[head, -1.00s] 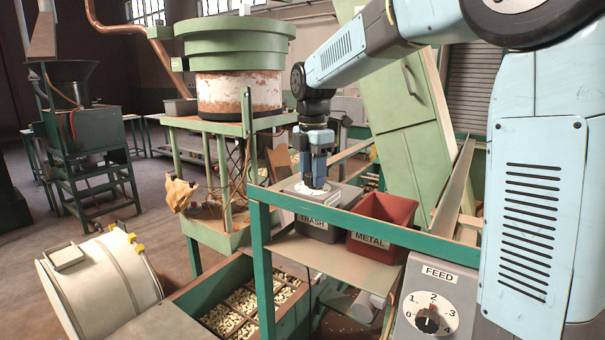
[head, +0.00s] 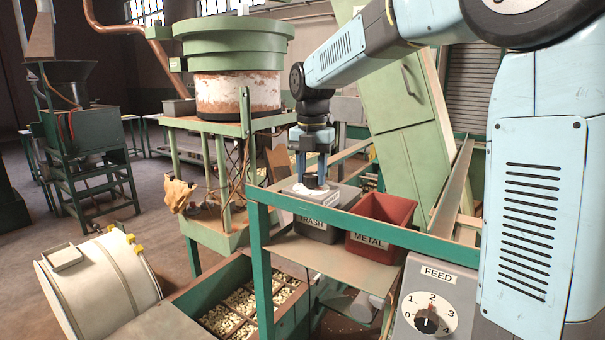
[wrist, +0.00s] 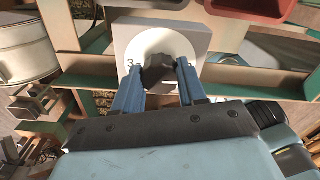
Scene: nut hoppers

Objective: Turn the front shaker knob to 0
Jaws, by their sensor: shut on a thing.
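The front shaker knob (wrist: 160,70) is a dark knob on a white round dial (wrist: 133,45) set in a grey box. In the wrist view my gripper (wrist: 159,67) has its two blue fingers on either side of the knob, shut on it. A 3 shows on the dial beside the left finger; a mark by the right finger is partly hidden.
A grey TRASH bin (head: 316,234) and a red METAL bin (head: 383,222) stand beside the dial box, behind a green rail (head: 370,232). A separate FEED dial (head: 440,305) is at the front right. A nut hopper (head: 240,310) with compartments lies below.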

